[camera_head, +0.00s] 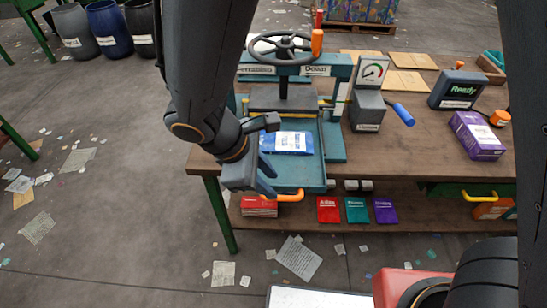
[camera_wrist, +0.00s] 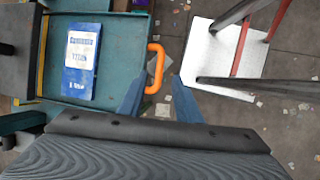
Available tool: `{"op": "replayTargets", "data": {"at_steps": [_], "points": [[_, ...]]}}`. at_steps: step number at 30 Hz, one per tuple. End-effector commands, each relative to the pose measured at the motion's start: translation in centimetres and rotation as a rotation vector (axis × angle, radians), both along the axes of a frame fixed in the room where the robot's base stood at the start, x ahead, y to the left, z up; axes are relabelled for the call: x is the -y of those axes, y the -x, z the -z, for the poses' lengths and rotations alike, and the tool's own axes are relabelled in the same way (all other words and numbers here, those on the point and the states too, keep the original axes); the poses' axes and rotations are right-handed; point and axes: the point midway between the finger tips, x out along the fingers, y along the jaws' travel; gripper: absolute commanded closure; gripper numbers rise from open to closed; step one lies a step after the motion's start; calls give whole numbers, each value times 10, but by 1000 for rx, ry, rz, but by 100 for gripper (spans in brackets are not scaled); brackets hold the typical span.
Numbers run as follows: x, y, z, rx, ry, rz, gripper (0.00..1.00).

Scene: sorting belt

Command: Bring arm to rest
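My arm reaches down from the top of the head view. My gripper (camera_head: 270,178) is at the left front of the press on the workbench, beside the blue tray (camera_head: 307,184).
A blue packet (camera_head: 292,142) lies on the tray under the press wheel (camera_head: 285,48). A gauge (camera_head: 373,71), a "Ready" box (camera_head: 458,90) and a purple box (camera_head: 477,136) stand to the right. The bench's lower shelf holds coloured packets. Open floor with paper scraps lies left.

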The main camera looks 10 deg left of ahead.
Motion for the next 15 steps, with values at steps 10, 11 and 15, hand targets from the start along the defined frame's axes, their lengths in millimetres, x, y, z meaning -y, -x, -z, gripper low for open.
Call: {"op": "replayTargets", "data": {"at_steps": [10,11,15], "points": [[7,-4,-1,-1,-12,36,69],[10,-6,-2,-2,-20,59,69],[42,-19,-7,-5,-84,241,69]]}}
